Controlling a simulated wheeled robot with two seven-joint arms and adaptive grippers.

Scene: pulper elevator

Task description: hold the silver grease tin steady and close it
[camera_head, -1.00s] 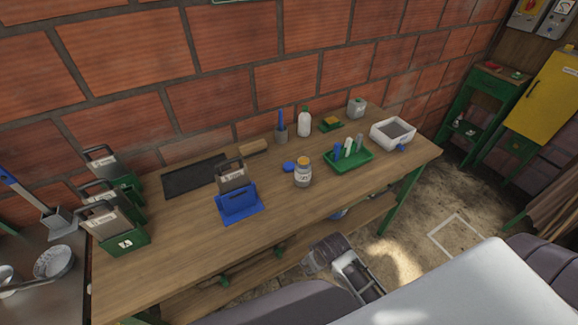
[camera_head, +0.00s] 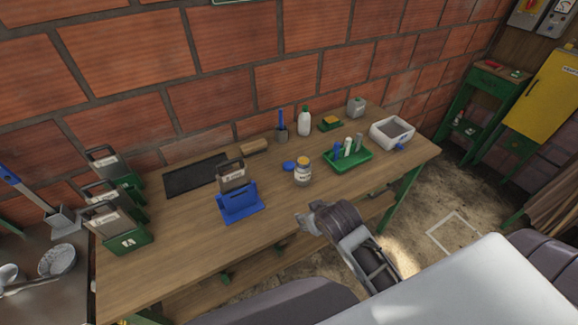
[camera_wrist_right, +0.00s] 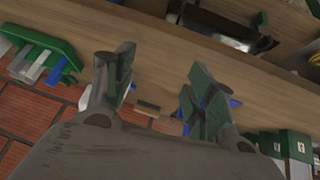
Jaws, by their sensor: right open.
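A small silver tin (camera_head: 303,173) with a pale label and a yellow-orange top stands upright mid-table in the head view. A small blue round piece (camera_head: 288,166) lies just left of it; I cannot tell whether it is a lid. My right gripper (camera_head: 304,222) is at the table's front edge, in front of the tin and apart from it. In the right wrist view its two fingers (camera_wrist_right: 160,95) are spread with nothing held between them. I cannot make out the tin in the wrist view. My left gripper is not in view.
A blue stand (camera_head: 240,203) is left of the tin; a green tray (camera_head: 362,163) with upright items is to its right. A white bottle (camera_head: 304,122), a grey canister (camera_head: 356,106) and a white tub (camera_head: 379,133) stand behind. The wooden table's (camera_head: 180,260) front left is clear.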

